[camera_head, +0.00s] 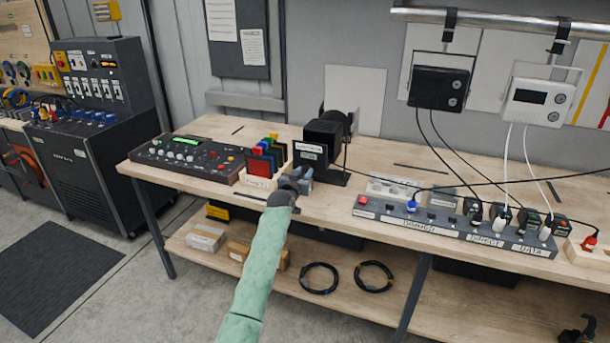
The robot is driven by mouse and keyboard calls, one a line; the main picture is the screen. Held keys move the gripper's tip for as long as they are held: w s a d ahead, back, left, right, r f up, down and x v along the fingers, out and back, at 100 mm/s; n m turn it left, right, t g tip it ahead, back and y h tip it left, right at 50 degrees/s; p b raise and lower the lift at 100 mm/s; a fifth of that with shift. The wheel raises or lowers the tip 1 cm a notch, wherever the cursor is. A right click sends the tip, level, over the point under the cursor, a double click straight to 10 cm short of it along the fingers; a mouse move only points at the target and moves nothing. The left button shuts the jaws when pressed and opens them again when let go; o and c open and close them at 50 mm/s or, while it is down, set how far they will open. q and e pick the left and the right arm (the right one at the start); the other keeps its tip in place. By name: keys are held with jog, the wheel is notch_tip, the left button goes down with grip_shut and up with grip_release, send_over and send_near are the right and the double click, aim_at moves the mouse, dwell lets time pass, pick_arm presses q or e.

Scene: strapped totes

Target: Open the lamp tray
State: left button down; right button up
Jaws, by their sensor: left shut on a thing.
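A black lamp (320,141) with a boxy front and a white label stands on the workbench, left of the middle. Its front lower part is close to my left gripper, and the tray is hard to make out. My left gripper (299,181), on the green-sleeved arm, is at the lamp's front near the bench edge. It is shut on what seems to be the front of the lamp tray; the fingers hide the contact. My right gripper (577,332) seems to be the dark shape at the bottom right corner, too cut off to read.
Coloured filter frames (268,157) stand in a wooden rack just left of the lamp. A control console (188,156) sits further left. A power strip (450,230) with several plugs and cables runs along the right front edge. The shelf below holds boxes and coiled cables (320,278).

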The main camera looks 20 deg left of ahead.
pick_arm(q)
jog(key=c, duration=1.2)
grip_release()
jog(key=shift+s+d, duration=0.15)
jog(key=shift+c, duration=0.2)
jog(key=shift+o, duration=0.7)
jog(key=shift+s, duration=0.15)
jog(key=shift+a, duration=0.2)
jog(key=shift+f, duration=0.1)
jog(key=shift+s+d, duration=0.1)
jog(key=shift+s, duration=0.05)
jog(key=s+b, duration=0.3)
jog(key=s, duration=0.4)
jog(key=shift+s+a, duration=0.25)
pick_arm(e)
jog(key=w+a+r, duration=0.2)
jog(key=w+r, duration=0.2)
jog(key=shift+w+a, duration=0.25)
jog(key=shift+a, duration=0.05)
